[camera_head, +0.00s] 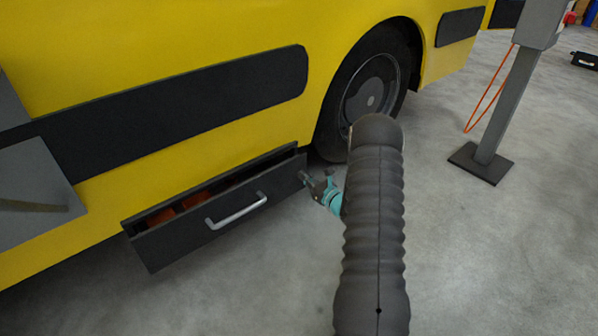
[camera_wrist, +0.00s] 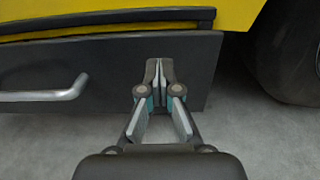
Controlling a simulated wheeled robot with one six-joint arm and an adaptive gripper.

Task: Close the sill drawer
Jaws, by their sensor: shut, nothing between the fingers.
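The sill drawer (camera_head: 178,238) is low on the side of a yellow vehicle. It stands partly open, with a dark gap behind its front and orange-brown items (camera_head: 183,204) inside. Its dark front carries a pale bar handle (camera_head: 236,211), which also shows at the left in the wrist view (camera_wrist: 50,92). My gripper (camera_head: 306,178) is at the right end of the drawer front, to the right of the handle. In the wrist view my gripper (camera_wrist: 160,68) is shut and empty, its fingertips in front of the drawer face (camera_wrist: 110,70). I cannot tell whether they touch it.
The yellow vehicle (camera_head: 180,50) rises above the drawer. A wheel (camera_head: 372,90) is just right of the drawer. A grey post (camera_head: 505,105) on a dark base, with an orange cable (camera_head: 488,92), stands at the right. The concrete floor in front is clear.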

